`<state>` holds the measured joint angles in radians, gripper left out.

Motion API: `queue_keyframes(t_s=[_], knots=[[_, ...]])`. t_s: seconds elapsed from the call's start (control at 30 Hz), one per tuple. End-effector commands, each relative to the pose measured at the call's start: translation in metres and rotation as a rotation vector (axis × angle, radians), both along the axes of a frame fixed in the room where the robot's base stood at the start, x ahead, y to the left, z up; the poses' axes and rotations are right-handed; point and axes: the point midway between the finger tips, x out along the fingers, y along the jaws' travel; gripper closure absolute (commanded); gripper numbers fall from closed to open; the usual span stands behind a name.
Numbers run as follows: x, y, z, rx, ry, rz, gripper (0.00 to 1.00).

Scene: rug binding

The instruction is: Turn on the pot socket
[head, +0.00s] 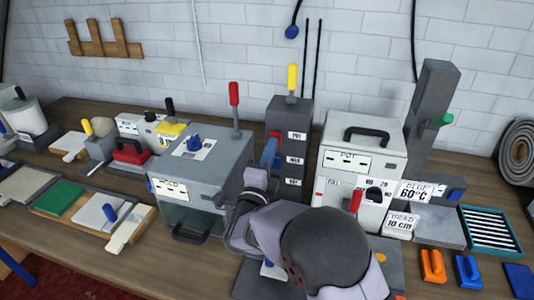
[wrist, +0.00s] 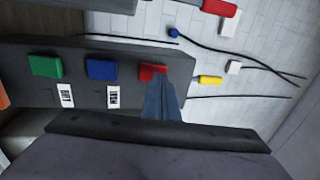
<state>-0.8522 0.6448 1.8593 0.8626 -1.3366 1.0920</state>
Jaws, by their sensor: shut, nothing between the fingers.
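The dark grey socket tower (head: 306,112) stands at the back between the grey box and the white box. Its top label reads POT (head: 297,135), with a red switch (head: 274,134) beside it. In the wrist view the tower lies sideways, with the red switch (wrist: 152,72), a blue switch (wrist: 101,70) and a green switch (wrist: 45,67). My gripper (head: 271,149) is shut and empty at the red switch. In the wrist view its blue tip (wrist: 161,84) overlaps the red switch's lower edge. I cannot tell whether they touch. The POT label is hidden there.
The grey box (head: 203,165) with a red lever (head: 234,94) stands close left of my gripper. A yellow lever (head: 292,77) rises from the tower's top. My arm hides the bench in front.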

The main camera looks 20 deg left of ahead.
Motion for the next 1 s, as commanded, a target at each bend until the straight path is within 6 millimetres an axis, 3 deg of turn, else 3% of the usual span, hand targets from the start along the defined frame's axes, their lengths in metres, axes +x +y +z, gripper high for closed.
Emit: queue_keyframes(t_s=[0.2, 0.6, 0.87, 1.0], knots=[[0.010, 0.000, 0.002, 0.000, -0.001, 0.000, 1.00], [0.011, 0.000, 0.003, 0.001, 0.005, -0.001, 1.00], [0.020, -0.001, 0.017, 0.007, 0.137, -0.003, 1.00], [0.020, -0.001, 0.010, 0.001, 0.138, -0.004, 1.00]])
